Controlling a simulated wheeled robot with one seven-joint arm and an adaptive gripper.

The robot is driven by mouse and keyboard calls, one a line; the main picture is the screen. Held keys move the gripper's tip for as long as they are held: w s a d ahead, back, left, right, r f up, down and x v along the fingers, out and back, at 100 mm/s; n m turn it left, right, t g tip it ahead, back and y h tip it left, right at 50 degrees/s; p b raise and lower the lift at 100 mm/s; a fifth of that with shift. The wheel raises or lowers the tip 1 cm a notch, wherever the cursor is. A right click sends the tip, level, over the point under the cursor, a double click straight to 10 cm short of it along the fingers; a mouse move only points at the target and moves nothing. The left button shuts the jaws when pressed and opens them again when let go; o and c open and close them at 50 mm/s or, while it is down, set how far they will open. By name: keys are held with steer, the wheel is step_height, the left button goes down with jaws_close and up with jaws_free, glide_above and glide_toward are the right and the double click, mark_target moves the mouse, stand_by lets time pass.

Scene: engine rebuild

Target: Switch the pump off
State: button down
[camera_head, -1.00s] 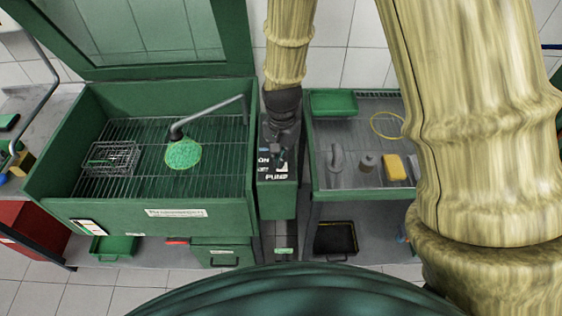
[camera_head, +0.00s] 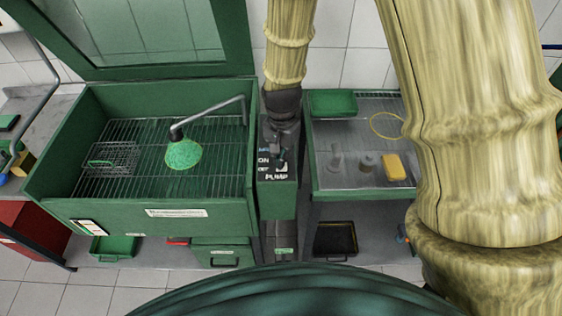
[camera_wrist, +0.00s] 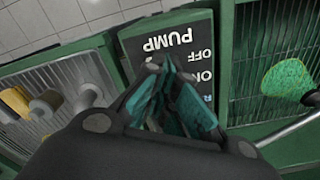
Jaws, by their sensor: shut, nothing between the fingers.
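The pump control box (camera_head: 277,185) stands between the wash basin and the side table, with white ON, OFF and PUMP lettering on its dark top. The lettering panel also shows in the wrist view (camera_wrist: 172,42), upside down. My gripper (camera_head: 279,158) is over the upper part of this panel, pointing down. In the wrist view its shut, empty fingers (camera_wrist: 168,75) lie beside the ON and OFF words. The switch itself is hidden behind the fingers, and I cannot tell whether they touch it or which way it is set.
The green wash basin (camera_head: 150,212) at left has a grid, a wire basket (camera_head: 108,160) and a spout (camera_head: 210,113) over a green round patch (camera_head: 183,154). The side table (camera_head: 360,195) at right holds a green tray (camera_head: 333,103), metal parts and a yellow block (camera_head: 393,167).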

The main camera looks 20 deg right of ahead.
steer(key=shift+f+b, duration=0.55)
steer(key=shift+f, duration=0.65)
stand_by(1.0)
steer(key=shift+r, duration=0.1)
steer(key=shift+r+p, duration=3.05)
steer(key=shift+r, duration=0.4)
steer(key=shift+f, duration=0.1)
